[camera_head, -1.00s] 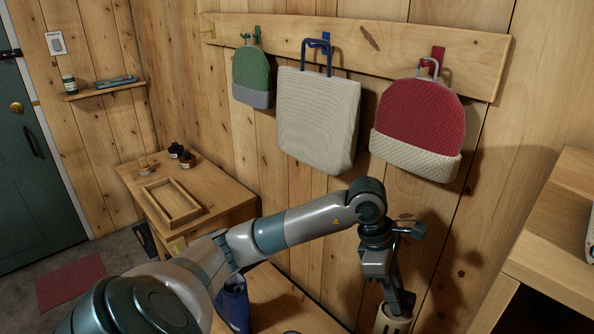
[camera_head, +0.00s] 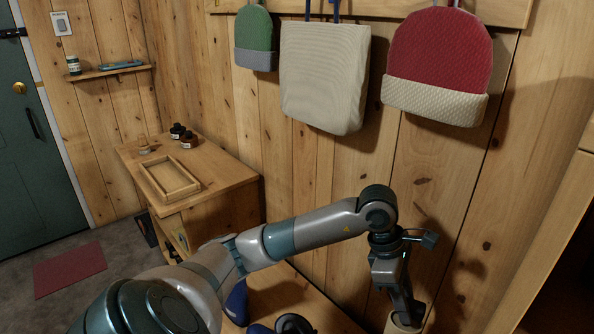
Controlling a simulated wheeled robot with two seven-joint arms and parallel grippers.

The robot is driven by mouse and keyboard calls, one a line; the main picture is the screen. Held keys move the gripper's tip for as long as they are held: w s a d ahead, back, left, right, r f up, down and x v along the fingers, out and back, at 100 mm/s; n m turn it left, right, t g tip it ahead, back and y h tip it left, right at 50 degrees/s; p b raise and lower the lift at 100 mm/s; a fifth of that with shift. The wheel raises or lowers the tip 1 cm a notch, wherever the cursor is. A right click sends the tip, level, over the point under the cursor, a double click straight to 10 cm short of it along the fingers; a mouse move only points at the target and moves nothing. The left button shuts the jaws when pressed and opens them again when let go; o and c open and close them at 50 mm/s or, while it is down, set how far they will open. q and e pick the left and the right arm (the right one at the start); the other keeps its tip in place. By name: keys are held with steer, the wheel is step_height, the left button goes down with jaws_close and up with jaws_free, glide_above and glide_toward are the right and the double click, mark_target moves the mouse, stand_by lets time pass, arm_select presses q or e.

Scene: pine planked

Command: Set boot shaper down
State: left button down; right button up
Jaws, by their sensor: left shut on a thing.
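My left gripper (camera_head: 406,308) reaches down at the lower right of the head view, beside the plank wall. It is shut on a pale, cream-coloured piece, apparently the boot shaper (camera_head: 398,327), of which only the upper part shows at the bottom edge. The rest of it is cut off by the frame, so I cannot tell whether it touches a surface. My right gripper is not in view.
A wooden bench (camera_head: 322,312) below my left arm bears a blue boot (camera_head: 237,303) and a dark object, partly cut off. A side table (camera_head: 222,180) holds an empty wooden tray (camera_head: 190,188) and small jars. Hats and a bag hang above.

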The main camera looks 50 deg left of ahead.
mark_target(396, 331)
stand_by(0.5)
arm_select(q)
step_height(396, 331, down, 6)
steer(key=shift+r, duration=0.1)
steer(key=shift+f, duration=0.25)
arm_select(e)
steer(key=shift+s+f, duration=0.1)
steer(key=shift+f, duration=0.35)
arm_select(q)
step_height(396, 331, down, 3)
steer(key=shift+f+p, duration=0.2)
steer(key=shift+p, duration=0.1)
steer(key=shift+f, duration=0.2)
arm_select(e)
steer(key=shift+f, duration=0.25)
